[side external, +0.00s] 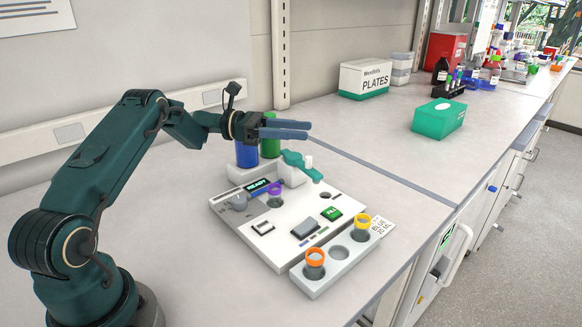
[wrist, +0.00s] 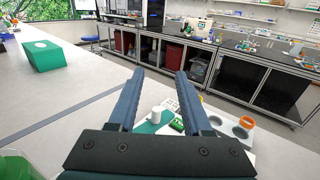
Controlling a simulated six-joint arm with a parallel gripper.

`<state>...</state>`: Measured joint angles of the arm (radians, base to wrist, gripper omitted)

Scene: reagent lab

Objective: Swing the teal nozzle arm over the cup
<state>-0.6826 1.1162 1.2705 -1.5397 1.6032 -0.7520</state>
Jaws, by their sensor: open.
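The teal nozzle arm (side external: 303,166) sits on a white post at the back of the white dispenser (side external: 235,222), pointing right, away from the purple-rimmed cup (side external: 275,196). That cup stands in the dispenser at left of centre. A white knob tops the arm; part of the arm shows in the wrist view (wrist: 150,128) beyond the palm. My gripper (side external: 308,130) is open and empty, above and behind the nozzle arm, apart from it. In the wrist view my gripper (wrist: 159,73) has both fingers spread. I cannot see the purple-rimmed cup there.
Blue (side external: 247,153) and green (side external: 270,147) bottles stand behind the dispenser, below my gripper. A grey rack (side external: 318,284) in front holds orange-rimmed (side external: 315,258) and yellow-rimmed (side external: 362,222) cups. A green box (side external: 438,118) stands farther back; the bench between is clear.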

